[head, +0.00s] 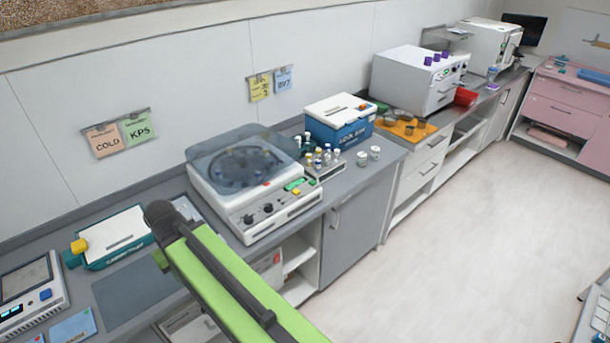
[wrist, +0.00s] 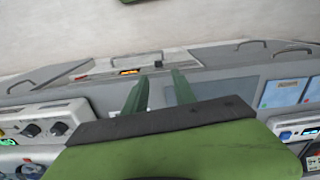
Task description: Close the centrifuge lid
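The centrifuge (head: 258,216) is a white box on the grey counter, with knobs and a green display on its sloped front. Its dark see-through lid (head: 228,158) spans the top, with the round bowl showing through it. I cannot tell how far the lid stands off the body. A white panel with knobs, apparently the centrifuge front (wrist: 40,128), shows at the lower left in the wrist view. My gripper (wrist: 158,82) has two green fingers apart with nothing between them. In the head view my green arm crosses in front of the counter, left of the centrifuge; its fingers cannot be made out.
A blue-and-white box (head: 338,125) and several small bottles stand right of the centrifuge. A teal-and-white box (head: 113,240) and a device with a screen (head: 30,290) are to the left. A dark mat (head: 140,285) lies below the teal box. The floor (head: 460,230) is clear.

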